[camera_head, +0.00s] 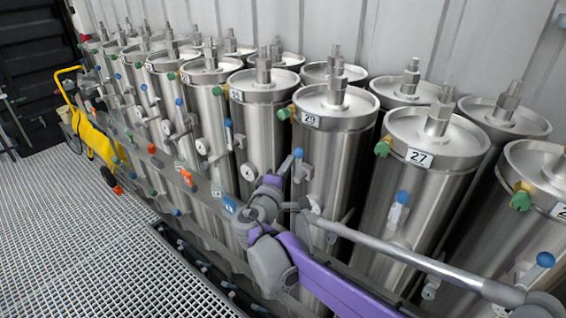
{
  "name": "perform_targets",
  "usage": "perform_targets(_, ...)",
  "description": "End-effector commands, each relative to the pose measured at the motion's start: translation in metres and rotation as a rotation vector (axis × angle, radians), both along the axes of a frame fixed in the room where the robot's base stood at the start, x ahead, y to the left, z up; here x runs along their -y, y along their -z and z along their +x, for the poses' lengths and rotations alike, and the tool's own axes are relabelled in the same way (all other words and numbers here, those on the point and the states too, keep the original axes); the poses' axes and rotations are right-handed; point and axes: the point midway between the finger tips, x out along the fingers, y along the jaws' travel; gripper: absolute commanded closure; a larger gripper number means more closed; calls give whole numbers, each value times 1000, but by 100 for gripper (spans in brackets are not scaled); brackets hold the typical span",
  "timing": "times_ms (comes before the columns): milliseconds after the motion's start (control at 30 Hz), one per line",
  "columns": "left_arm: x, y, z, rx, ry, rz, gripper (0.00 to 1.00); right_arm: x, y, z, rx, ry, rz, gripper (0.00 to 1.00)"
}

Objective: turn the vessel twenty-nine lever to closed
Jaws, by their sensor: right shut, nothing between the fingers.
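Vessel twenty-nine (338,165) is a tall steel cylinder with a white "29" label (310,120) near its top. Its lever (298,154) has a blue grip and stands roughly upright on the vessel's front left side. My right gripper (271,182), grey with purple parts, is just left of and below the blue grip, with a small visible gap. It looks shut and empty. My grey and purple right arm crosses in front of the lower part of the vessel and hides some of it. My left gripper is not in view.
Vessel twenty-seven (420,165) stands close on the right, and several like vessels line the wall to the left. Blue levers and green knobs stick out from them. A rail (172,168) with coloured tags runs in front. A yellow cart (92,135) stands at far left; the grating floor (75,235) is clear.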

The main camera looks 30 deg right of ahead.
Motion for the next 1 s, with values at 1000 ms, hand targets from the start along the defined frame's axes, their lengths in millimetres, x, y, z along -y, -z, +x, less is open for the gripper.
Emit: perform_targets(1000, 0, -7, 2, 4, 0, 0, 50, 3, -1, -7, 112, 1, 47, 100)
